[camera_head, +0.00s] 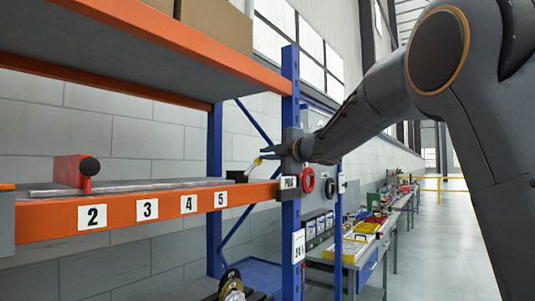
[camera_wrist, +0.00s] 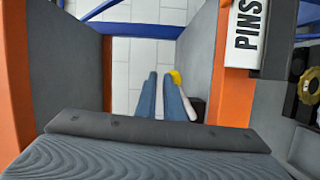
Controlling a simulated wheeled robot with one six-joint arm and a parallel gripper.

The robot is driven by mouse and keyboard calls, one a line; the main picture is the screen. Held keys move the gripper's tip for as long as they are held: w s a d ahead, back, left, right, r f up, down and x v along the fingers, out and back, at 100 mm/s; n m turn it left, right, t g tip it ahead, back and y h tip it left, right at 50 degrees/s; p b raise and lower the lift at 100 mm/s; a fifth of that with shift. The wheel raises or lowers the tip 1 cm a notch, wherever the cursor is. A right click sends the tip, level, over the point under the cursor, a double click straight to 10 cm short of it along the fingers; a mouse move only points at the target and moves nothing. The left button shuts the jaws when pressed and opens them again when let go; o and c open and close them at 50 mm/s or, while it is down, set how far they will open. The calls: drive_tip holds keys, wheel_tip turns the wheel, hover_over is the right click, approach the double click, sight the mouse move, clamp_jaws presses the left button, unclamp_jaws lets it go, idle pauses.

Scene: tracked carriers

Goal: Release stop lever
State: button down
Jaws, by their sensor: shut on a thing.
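The stop lever (camera_head: 252,168) has a pale rod and a yellow tip, and rises at a tilt from a small black base (camera_head: 237,176) at the right end of the orange shelf beam. My gripper (camera_head: 264,154) is at the lever's upper end, its fingers pointing left. In the wrist view the fingers (camera_wrist: 165,96) are close together, shut on the lever. The yellow tip (camera_wrist: 176,77) shows beside the right finger's end, partly hidden by it. The grip on the rod itself is hard to see.
A red block with a black knob (camera_head: 74,171) sits on the grey track (camera_head: 140,186) at the left. Number labels line the orange beam (camera_head: 120,212). A blue post (camera_head: 290,225) and a PINS sign (camera_wrist: 247,33) stand close to my gripper. The aisle at right is clear.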

drive_tip(key=shift+a+r, duration=0.1)
drive_tip(key=shift+r, duration=0.1)
drive_tip(key=s+d+r, duration=0.5)
drive_tip(key=s+d, duration=0.2)
drive_tip(key=s, duration=0.2)
drive_tip(key=shift+s+r, duration=0.15)
drive_tip(key=shift+r, duration=0.1)
idle(0.3)
drive_tip(key=shift+d, duration=0.1)
